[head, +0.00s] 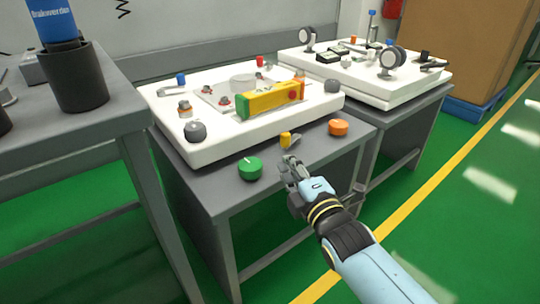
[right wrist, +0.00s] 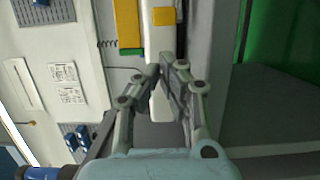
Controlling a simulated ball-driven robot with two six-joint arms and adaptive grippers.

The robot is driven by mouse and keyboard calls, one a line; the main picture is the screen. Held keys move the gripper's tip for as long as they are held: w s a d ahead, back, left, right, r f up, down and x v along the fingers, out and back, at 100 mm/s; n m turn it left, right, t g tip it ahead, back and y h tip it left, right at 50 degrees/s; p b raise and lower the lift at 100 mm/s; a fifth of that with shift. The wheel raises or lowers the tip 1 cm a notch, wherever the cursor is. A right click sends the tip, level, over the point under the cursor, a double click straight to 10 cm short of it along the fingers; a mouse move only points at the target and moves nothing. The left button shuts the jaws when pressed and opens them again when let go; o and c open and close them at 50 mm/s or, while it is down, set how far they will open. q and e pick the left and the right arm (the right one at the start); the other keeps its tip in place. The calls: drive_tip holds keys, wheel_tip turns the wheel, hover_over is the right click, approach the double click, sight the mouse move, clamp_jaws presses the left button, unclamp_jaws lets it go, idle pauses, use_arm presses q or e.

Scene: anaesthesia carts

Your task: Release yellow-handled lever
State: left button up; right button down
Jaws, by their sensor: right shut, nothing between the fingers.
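The yellow-handled lever (head: 286,139) is at the front edge of the near white panel (head: 205,155), between a green knob and an orange knob. A small yellow block in the right wrist view (right wrist: 163,16) looks like its handle, ahead of the fingertips. My right gripper (head: 290,164) is shut and empty, just below and in front of the lever, with a visible gap to the handle. It also shows in the right wrist view (right wrist: 163,68). My left gripper is not in view.
The green knob (head: 249,168) and orange knob (head: 338,127) flank the lever on the grey table. A yellow-green box (head: 270,98) stands on the panel behind. A second panel (head: 360,75) is further right. Open green floor lies right of the tables.

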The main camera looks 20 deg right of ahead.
sight(292, 137)
drive_tip(key=shift+w, duration=0.15)
drive_tip(key=w+b, duration=0.1)
drive_tip(key=w, duration=0.5)
drive_tip(key=w+b, duration=0.1)
drive_tip(key=w, duration=0.1)
drive_tip(key=shift+w+a+f+b, duration=0.15)
drive_tip(key=shift+w+a+b, duration=0.1)
drive_tip(key=shift+w+b, duration=0.15)
drive_tip(key=shift+w, duration=0.5)
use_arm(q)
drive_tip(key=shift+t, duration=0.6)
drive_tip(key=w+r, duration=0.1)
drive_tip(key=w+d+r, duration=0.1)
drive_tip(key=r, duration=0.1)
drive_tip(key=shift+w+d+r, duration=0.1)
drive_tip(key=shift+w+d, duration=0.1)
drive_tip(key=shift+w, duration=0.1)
